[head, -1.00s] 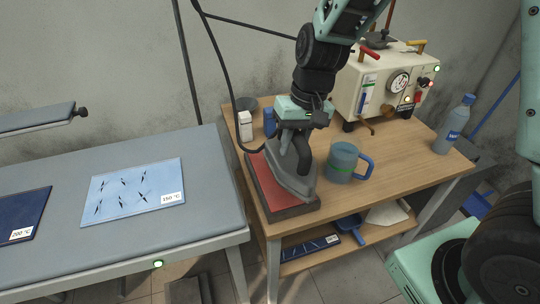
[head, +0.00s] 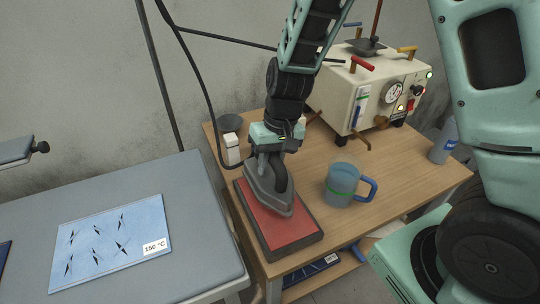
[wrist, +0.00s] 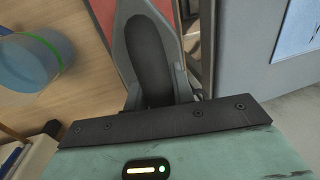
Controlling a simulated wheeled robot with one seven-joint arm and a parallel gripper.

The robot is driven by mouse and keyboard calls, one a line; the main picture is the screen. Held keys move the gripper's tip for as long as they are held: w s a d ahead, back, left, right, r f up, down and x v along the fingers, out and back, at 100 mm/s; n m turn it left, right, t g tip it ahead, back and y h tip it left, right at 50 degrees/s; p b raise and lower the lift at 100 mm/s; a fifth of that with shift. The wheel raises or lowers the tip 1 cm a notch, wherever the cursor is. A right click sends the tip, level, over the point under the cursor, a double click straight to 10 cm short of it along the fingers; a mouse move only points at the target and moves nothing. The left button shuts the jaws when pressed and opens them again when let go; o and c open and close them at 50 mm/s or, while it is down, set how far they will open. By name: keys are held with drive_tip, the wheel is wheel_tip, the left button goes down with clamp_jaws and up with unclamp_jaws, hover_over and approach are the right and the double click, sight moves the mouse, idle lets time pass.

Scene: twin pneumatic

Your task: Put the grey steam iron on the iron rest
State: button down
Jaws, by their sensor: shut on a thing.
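My gripper (head: 272,150) is shut on the handle of the grey steam iron (head: 262,187). The iron is over the back part of the iron rest, a dark-framed plate with a red pad (head: 290,231), with its nose towards the front. The front of the red pad is bare. I cannot tell whether the sole touches the pad. In the wrist view the iron's dark handle (wrist: 150,60) runs up from my gripper, and a strip of the red pad (wrist: 104,14) shows beside it. The fingertips are hidden there.
A blue mug (head: 341,186) stands right of the rest on the wooden table (head: 390,165). The cream steam generator (head: 350,95) is at the back, a bottle (head: 442,143) at right. The ironing board (head: 190,235) is left.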

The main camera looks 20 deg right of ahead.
sight(271, 175)
drive_tip(key=shift+f, duration=2.1)
drive_tip(key=shift+f, duration=0.15)
drive_tip(key=c, duration=1.2)
unclamp_jaws()
wheel_tip(271, 175, up, 12)
drive_tip(key=d, duration=0.2)
drive_tip(key=s+a+r+n, duration=0.1)
drive_tip(key=s+a+n, duration=0.1)
drive_tip(key=s, duration=0.4)
drive_tip(key=s+a+r+n+h, duration=0.1)
drive_tip(key=s+a+r+n, duration=0.1)
drive_tip(key=s, duration=0.5)
drive_tip(key=s+a+r+n, duration=0.1)
drive_tip(key=s+a+n, duration=0.2)
drive_tip(key=s, duration=0.4)
drive_tip(key=shift+a+r+n+h, duration=0.3)
drive_tip(key=shift+a+n, duration=0.1)
drive_tip(key=shift+a, duration=0.2)
